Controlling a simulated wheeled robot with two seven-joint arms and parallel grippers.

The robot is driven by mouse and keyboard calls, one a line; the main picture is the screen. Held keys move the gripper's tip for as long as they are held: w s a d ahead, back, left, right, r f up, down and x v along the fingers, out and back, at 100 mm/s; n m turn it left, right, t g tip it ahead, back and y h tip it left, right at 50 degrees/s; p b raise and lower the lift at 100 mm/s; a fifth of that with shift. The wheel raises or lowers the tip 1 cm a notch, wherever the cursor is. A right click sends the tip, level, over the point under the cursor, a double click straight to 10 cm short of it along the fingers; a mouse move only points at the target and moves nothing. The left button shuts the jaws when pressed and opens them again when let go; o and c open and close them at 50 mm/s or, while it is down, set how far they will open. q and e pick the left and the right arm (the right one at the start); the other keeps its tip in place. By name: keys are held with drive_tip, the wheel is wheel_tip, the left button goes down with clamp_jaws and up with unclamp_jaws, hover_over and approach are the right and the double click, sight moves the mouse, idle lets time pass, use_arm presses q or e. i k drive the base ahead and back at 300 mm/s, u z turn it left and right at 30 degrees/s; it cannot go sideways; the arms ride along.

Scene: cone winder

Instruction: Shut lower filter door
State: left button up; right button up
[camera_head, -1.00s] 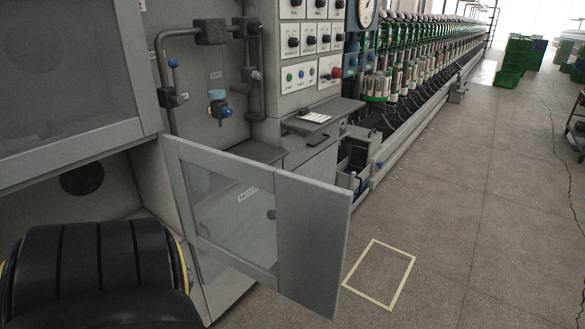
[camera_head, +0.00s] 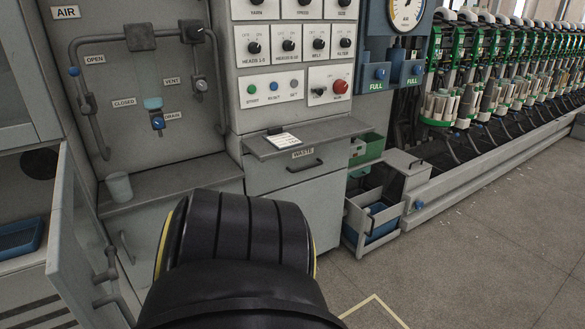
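The lower filter door (camera_head: 76,250) is at the lower left. Neither of my grippers shows, so I cannot see any contact with the door.
Right of the door are a ledge with a grey cup (camera_head: 119,187), pipes with valves, and a control panel (camera_head: 293,60). A waste drawer (camera_head: 297,167) and a pulled-out bin (camera_head: 372,215) stand below.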

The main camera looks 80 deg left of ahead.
sight(74, 258)
drive_tip(key=i, duration=0.3)
drive_tip(key=u, duration=4.15)
drive_tip(key=i, duration=0.5)
drive_tip(key=u, duration=0.05)
